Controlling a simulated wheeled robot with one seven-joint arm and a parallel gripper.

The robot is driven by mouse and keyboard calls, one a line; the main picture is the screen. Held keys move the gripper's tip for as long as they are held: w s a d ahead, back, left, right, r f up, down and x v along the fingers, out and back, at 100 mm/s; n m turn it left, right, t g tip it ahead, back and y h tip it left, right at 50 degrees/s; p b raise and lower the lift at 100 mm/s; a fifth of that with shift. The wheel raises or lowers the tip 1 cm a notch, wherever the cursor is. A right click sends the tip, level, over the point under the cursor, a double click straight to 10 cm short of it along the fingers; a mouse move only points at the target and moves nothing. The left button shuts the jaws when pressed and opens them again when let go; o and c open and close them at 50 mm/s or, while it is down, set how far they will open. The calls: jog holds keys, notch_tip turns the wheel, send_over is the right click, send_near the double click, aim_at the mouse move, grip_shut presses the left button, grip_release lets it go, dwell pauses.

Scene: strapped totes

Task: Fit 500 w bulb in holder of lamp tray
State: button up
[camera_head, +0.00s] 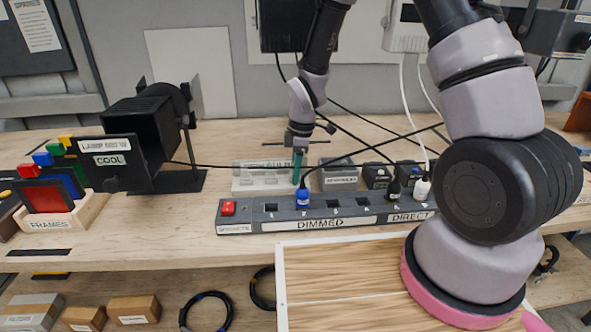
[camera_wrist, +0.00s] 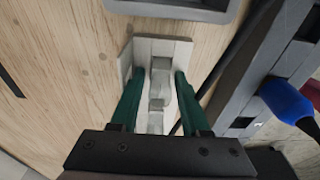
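The pale lamp tray (camera_head: 245,184) lies on the bench behind the socket strip. In the wrist view the tray (camera_wrist: 182,47) lies below my gripper, with grey-white lamp-like shapes (camera_wrist: 160,80) on it. I cannot tell which of them is the 500 W bulb or its holder. My gripper (camera_head: 299,178) points down at the tray's right part. In the wrist view its two green fingers (camera_wrist: 159,75) stand apart, one on each side of the pale shapes, with gaps showing. Whether the fingertips reach down beside the shapes is unclear. The tray's near part is hidden by the gripper body.
A grey bin (camera_head: 338,178) stands right of the tray. The socket strip (camera_head: 322,217) in front holds a blue plug (camera_head: 303,198), and dark and white plugs at right. A black lamp (camera_head: 150,130) marked COOL and a frames rack (camera_head: 62,218) stand left. Cables cross behind.

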grip_shut()
jog(key=shift+c, duration=1.6)
grip_release()
grip_shut()
jog(key=shift+r, duration=2)
jog(key=shift+r, duration=0.1)
